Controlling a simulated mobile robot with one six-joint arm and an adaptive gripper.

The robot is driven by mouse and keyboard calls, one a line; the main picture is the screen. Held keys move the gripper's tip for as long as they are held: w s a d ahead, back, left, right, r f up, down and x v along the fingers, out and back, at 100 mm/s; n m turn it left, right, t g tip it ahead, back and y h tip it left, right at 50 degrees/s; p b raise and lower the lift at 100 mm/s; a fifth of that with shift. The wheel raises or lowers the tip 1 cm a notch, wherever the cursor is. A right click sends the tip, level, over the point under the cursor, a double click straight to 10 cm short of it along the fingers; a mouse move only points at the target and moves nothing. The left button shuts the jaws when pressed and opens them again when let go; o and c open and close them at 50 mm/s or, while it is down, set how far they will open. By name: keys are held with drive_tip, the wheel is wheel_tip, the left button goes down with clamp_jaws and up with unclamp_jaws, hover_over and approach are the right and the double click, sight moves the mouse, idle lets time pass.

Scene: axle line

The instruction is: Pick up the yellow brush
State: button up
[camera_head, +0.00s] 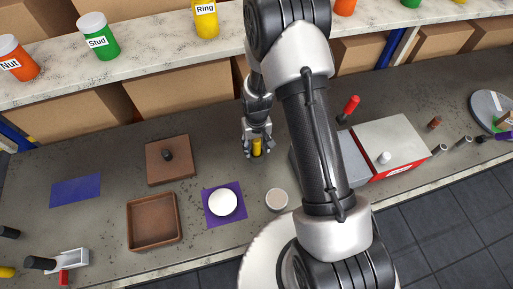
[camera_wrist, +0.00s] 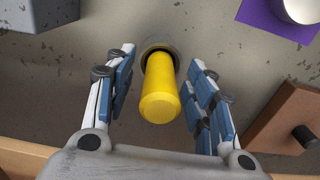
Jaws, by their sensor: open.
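The yellow brush (camera_wrist: 160,95) shows in the wrist view as an upright yellow handle seen from its end, with a dark grey ring-shaped part around its far end. In the head view the brush (camera_head: 257,147) is a small yellow piece between my fingers, partly hidden by them. My gripper (camera_head: 257,152) is open, pointing down over the worktop. In the wrist view my gripper (camera_wrist: 160,100) has one finger on each side of the yellow handle, with gaps on both sides. Whether the brush stands in a holder is hard to tell.
A white disc (camera_head: 223,202) lies on a purple mat (camera_head: 209,217). A small round pale-topped piece (camera_head: 277,199) stands beside it. A brown lid (camera_head: 154,174) and an open brown box (camera_head: 130,240) are left. A red-and-white box (camera_head: 395,140) is right. A shelf (camera_head: 140,72) with jars runs behind.

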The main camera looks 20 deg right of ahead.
drive_tip(key=shift+c, duration=0.5)
drive_tip(key=c, duration=1.1)
drive_tip(key=shift+o, duration=0.2)
wheel_tip(320, 180, up, 20)
drive_tip(key=p, duration=0.1)
drive_tip(key=shift+p, duration=0.3)
